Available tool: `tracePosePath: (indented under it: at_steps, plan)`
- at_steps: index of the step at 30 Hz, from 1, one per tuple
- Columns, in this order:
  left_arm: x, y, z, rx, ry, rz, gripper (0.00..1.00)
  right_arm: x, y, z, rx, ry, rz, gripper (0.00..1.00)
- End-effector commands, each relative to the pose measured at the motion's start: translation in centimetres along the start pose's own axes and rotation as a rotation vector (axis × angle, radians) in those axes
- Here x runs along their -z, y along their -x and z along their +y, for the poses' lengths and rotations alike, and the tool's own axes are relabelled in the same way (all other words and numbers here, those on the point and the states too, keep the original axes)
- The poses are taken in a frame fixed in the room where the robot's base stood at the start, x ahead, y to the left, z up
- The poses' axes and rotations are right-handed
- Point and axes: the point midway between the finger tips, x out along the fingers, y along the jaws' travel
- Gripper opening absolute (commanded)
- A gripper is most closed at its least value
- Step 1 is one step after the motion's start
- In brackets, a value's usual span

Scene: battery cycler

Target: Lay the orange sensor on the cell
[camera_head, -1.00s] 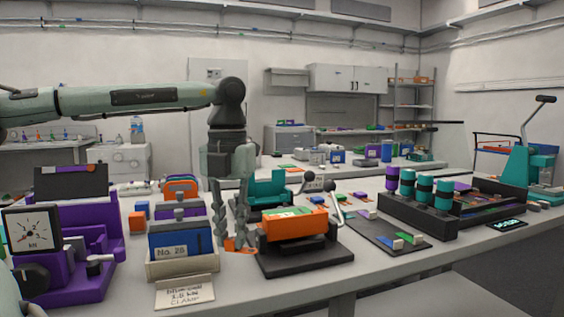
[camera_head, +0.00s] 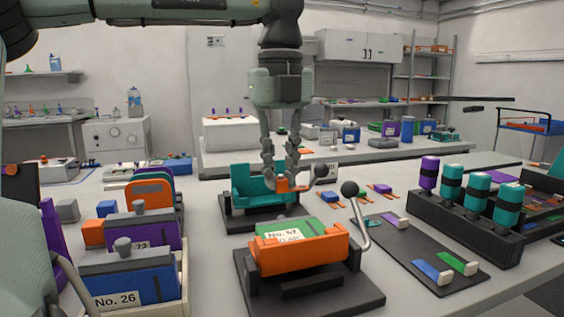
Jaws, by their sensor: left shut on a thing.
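My left gripper (camera_head: 283,182) hangs down from above over the back middle of the bench. It is shut on a small orange sensor (camera_head: 293,185). The sensor is raised, in front of the teal fixture (camera_head: 255,182) as seen from here. A cell (camera_head: 287,233) with a green top and a white numbered label sits in the orange clamp fixture (camera_head: 312,255) on a dark base, nearer to me. The sensor is apart from this cell, behind and above it. My right gripper is not in view.
A lever with a black ball (camera_head: 349,188) rises at the clamp's right. Cells stand in a box (camera_head: 184,290) at left. A dark mat (camera_head: 415,250) with small coloured pieces and a black rack (camera_head: 455,225) with teal and purple cylinders lie to the right.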

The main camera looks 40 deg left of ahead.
Motion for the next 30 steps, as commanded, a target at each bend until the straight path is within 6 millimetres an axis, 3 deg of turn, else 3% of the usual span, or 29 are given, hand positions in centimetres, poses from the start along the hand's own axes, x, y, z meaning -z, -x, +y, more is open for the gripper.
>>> tracePosePath:
  at_steps: [9,18,30]
  plan:
    - [0.1,-2.6,0.0,-0.002,0.000,0.002,0.00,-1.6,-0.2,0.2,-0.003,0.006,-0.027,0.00]
    - [0.0,-5.3,0.0,-0.001,0.001,0.001,0.00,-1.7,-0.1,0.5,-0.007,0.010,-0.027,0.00]
    - [0.0,-5.9,0.0,0.000,0.000,0.000,0.00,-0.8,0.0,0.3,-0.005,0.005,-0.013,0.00]
